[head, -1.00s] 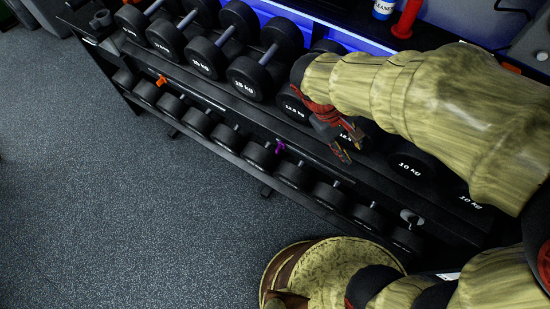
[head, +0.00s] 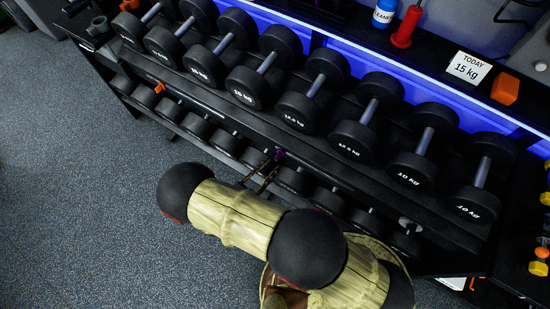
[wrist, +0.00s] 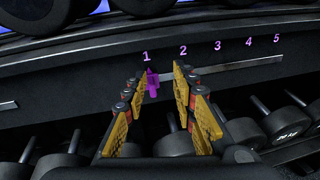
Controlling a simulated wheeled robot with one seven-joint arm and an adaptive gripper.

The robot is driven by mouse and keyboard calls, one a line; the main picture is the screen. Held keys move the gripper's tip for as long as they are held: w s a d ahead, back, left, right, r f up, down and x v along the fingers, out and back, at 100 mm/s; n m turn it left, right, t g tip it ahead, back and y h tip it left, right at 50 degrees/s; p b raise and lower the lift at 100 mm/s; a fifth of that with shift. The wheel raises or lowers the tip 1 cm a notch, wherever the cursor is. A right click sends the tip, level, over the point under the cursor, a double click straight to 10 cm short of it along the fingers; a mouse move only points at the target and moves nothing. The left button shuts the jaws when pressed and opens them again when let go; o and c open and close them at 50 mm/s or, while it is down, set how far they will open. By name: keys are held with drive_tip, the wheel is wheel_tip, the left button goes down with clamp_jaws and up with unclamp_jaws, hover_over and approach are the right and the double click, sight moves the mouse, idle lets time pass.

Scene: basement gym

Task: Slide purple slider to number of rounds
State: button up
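The purple slider (wrist: 153,84) sits at the left end of a light slot (wrist: 225,70) in the rack's front rail, below the number 1. Printed numbers run from 1 on the left to 5 on the right. In the head view the purple slider (head: 279,155) is on the middle rail. My gripper (wrist: 160,75) is open, its two yellow-padded fingers on either side of the slider, with a visible gap to the right finger. Contact with the left finger is unclear. In the head view my gripper (head: 263,172) points at the slider from the front.
Several dumbbells (head: 255,78) fill the upper shelf, and more line the lower shelf. An orange slider (head: 160,87) is further left. A sign (head: 468,68) reads "TODAY 15 kg", beside an orange block (head: 506,87). Open floor (head: 80,200) lies at the left.

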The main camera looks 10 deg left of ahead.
sight(276, 159)
drive_tip(key=shift+w+d+f+n+t+y+b, duration=0.3)
drive_tip(key=shift+w+f+n, duration=0.2)
drive_tip(key=shift+w, duration=0.4)
drive_tip(key=shift+w+d+f+n+t+y+b, duration=0.15)
drive_tip(key=shift+w+d+f+n+t+y, duration=0.25)
drive_tip(key=shift+w, duration=0.5)
drive_tip(key=shift+w+d+f+n+t+y+b, duration=0.15)
drive_tip(key=shift+w+f+n+y, duration=0.25)
drive_tip(key=shift+w+f, duration=0.4)
drive_tip(key=shift+w+a+r, duration=0.1)
drive_tip(key=c, duration=0.3)
drive_tip(key=c, duration=0.4)
clamp_jaws()
